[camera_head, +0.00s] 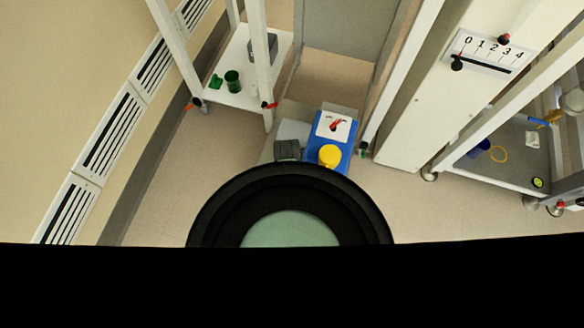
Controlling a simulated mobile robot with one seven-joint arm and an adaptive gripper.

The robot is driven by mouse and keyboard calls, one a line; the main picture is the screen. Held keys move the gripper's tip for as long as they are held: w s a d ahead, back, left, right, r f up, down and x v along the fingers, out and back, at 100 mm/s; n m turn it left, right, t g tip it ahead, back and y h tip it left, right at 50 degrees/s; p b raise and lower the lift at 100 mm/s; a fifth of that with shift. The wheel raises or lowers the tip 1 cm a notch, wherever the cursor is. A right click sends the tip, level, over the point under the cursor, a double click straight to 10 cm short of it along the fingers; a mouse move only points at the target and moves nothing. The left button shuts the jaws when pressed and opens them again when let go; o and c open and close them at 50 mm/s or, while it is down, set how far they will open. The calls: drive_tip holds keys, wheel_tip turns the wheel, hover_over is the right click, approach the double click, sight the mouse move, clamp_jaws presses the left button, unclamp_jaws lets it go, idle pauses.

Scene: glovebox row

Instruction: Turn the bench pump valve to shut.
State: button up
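A blue box (346,160) stands below the picture's centre and looks like the bench pump. Its upper face has a white plate (324,119) with a small red pointer (334,126), which seems to be the valve handle. The pointer lies slantwise, but the plate's markings are too small to read. A round yellow knob or cap (330,155) sits on the box below the plate. A large dark round shape hides what lies below the box. My gripper is not in view.
A white shelf (215,90) left of the box holds a green cup (233,82). A white cabinet (418,115) on the right carries a 0-to-4 scale plate (490,52). A wheeled cart (514,165) stands farther right. Bare floor (165,195) shows at lower left.

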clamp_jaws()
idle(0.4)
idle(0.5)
